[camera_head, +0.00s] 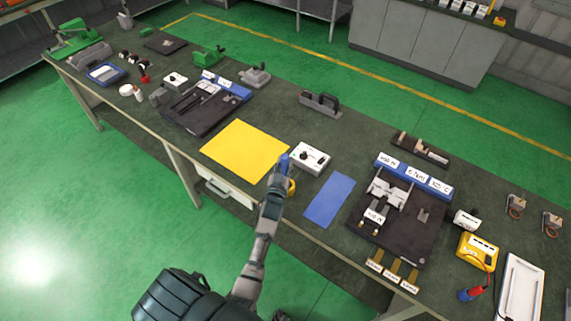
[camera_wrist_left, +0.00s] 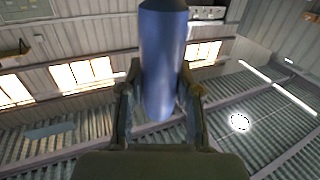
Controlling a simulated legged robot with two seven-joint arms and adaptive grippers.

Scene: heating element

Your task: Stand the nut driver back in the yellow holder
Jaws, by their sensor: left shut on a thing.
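My left gripper (camera_head: 281,176) is over the front part of the bench, between the yellow mat and the blue mat. It is shut on a blue cylinder, which looks like the handle of the nut driver (camera_head: 284,161). In the left wrist view the nut driver (camera_wrist_left: 163,60) stands between the two fingers of the left gripper (camera_wrist_left: 160,98), with its upper end out of the frame. A small yellow round thing, apparently the yellow holder (camera_head: 292,186), shows just right of the gripper and is partly hidden by it. Whether the driver touches the holder cannot be told. My right gripper is not seen.
The yellow mat (camera_head: 245,150) and the blue mat (camera_head: 329,199) lie bare. A dark fixture (camera_head: 405,225) is farther right. The bench's front edge is near the gripper.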

